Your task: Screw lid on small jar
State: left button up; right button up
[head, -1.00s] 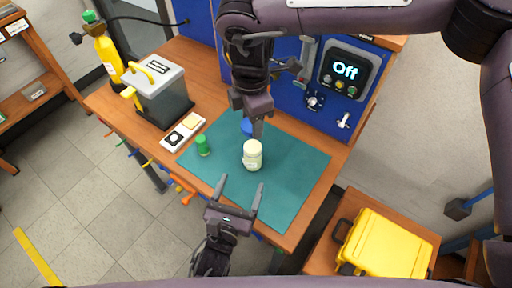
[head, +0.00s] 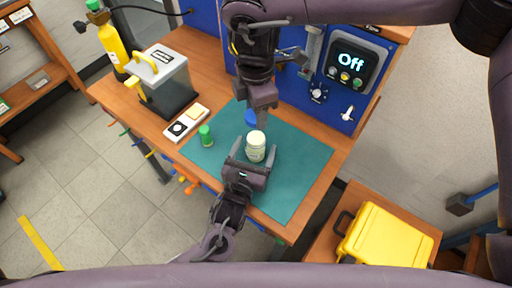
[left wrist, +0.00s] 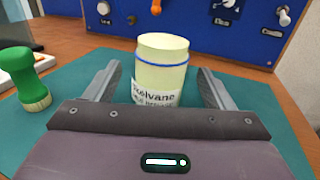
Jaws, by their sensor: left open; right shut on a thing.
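The small jar (head: 256,147) is pale cream with a printed label and stands upright on the teal mat. In the left wrist view the jar (left wrist: 160,75) shows a thin blue ring below its pale top. My left gripper (head: 255,152) is open, with its fingers on either side of the jar; gaps show between the fingers and the jar. My right gripper (head: 263,120) is beyond the jar, pointing down, shut on a blue thing (head: 251,117) that looks like the lid. The blue thing is partly hidden, and its exact height is unclear.
A green object (head: 206,136) stands on the mat (head: 302,165) left of the jar. A blue panel with a display (head: 351,63) rises behind. The mat's right side is clear.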

pick_arm(q)
jog(key=shift+x, duration=1.4)
jog(key=c, duration=1.4)
jog(key=shift+c, duration=0.3)
pick_arm(e)
send_over(256, 138)
jog(key=shift+f, duration=2.45)
